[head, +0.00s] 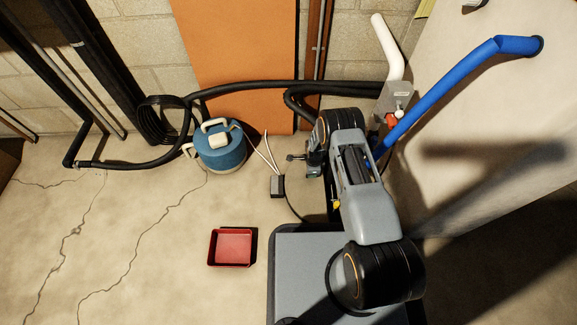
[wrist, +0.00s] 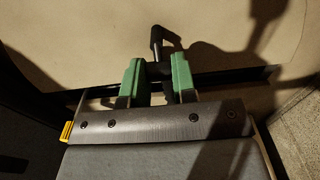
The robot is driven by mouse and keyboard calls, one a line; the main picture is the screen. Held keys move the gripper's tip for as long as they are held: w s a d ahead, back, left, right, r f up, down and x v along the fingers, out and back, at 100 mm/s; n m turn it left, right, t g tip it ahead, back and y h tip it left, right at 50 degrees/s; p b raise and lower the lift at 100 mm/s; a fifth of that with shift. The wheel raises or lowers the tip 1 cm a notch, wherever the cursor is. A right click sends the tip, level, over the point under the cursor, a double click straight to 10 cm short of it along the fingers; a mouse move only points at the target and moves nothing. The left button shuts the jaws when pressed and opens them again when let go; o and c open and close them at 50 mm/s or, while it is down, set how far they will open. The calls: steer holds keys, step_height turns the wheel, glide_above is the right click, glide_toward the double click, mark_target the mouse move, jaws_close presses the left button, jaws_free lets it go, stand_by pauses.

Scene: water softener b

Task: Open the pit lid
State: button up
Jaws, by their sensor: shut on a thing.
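My gripper (wrist: 157,74) has its two green fingers closed on a dark handle (wrist: 157,40) in the wrist view. A dark bar lies between the fingers, and a short stem with a knob sticks out beyond them. In the head view my gripper (head: 303,157) is low at the left of my arm, with the dark handle (head: 291,157) poking out to the left. A wide pale surface (wrist: 80,30) lies behind the handle, with a dark edge or gap running beside it. I cannot tell the pit lid's outline; my arm hides part of that area in the head view.
A blue container (head: 221,152) with white handles stands left of my gripper. A red tray (head: 231,247) sits on the floor. Black hoses (head: 250,86) run along the wall. A blue pipe (head: 450,85) rises at right. The left floor is mostly clear.

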steer(key=shift+a+r+p, duration=0.4)
steer(key=shift+a+r, duration=0.1)
steer(key=shift+r, duration=0.3)
steer(key=shift+a+r+p, duration=0.4)
steer(key=shift+a+r, duration=0.1)
steer(key=shift+r, duration=0.3)
steer(key=shift+a+r, duration=0.15)
steer(key=a+r+p, duration=0.1)
steer(key=a+r, duration=0.1)
steer(key=a, duration=0.1)
steer(key=shift+r, duration=0.4)
steer(key=shift+a, duration=0.1)
steer(key=shift+a+r, duration=0.5)
steer(key=shift+a, duration=0.4)
steer(key=shift+a+r, duration=0.45)
steer(key=shift+a, duration=0.45)
